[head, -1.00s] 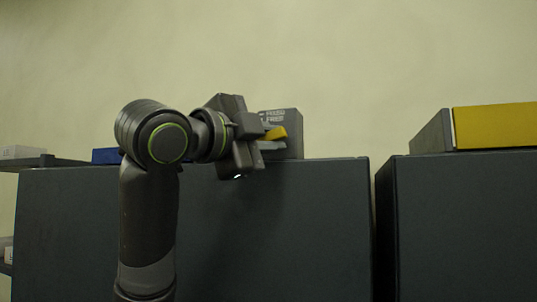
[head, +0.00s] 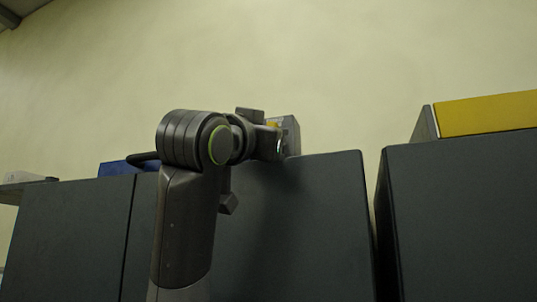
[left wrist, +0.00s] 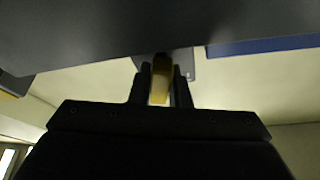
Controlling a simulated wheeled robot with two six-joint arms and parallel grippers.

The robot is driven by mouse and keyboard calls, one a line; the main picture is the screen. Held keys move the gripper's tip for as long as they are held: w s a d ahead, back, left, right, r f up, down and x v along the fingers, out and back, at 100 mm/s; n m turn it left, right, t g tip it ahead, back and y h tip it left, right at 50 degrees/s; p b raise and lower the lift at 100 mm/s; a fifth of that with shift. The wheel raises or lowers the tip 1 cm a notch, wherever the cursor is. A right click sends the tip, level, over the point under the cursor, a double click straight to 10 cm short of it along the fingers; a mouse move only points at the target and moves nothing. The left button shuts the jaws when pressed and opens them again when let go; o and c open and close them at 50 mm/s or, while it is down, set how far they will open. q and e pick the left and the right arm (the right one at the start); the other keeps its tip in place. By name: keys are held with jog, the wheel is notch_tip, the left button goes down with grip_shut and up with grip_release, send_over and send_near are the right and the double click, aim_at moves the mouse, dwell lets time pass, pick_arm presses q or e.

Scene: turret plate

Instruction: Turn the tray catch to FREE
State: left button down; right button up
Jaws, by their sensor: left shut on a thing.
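The tray catch is a small grey block (head: 291,136) with a yellow lever (head: 272,124), on top of the dark cabinet. In the head view my left gripper (head: 278,140) is at the block's left side and hides most of the lever and the block's lettering. In the left wrist view the yellow lever (left wrist: 161,80) stands between the two dark fingers of my left gripper (left wrist: 162,88), which is shut on it. Part of the grey block (left wrist: 182,62) shows behind the fingers. I cannot read the lever's setting. My right gripper is not in view.
The dark cabinet front (head: 300,220) stands below the catch. A second cabinet (head: 465,220) to the right, past a narrow gap, carries a yellow box (head: 490,114). A blue object (head: 122,167) lies on top at left. The wall above is clear.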

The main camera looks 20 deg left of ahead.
pick_arm(q)
jog(key=shift+f+n+y+b, duration=0.1)
jog(key=shift+n+y+b, duration=1.1)
jog(key=shift+n, duration=1.5)
jog(key=c, duration=1.6)
grip_release()
jog(key=shift+c, duration=0.2)
jog(key=shift+s+f, duration=0.15)
jog(key=shift+s, duration=0.15)
jog(key=b+v, duration=0.8)
jog(key=v, duration=0.8)
jog(key=shift+s+f, duration=0.25)
jog(key=shift+f, duration=0.1)
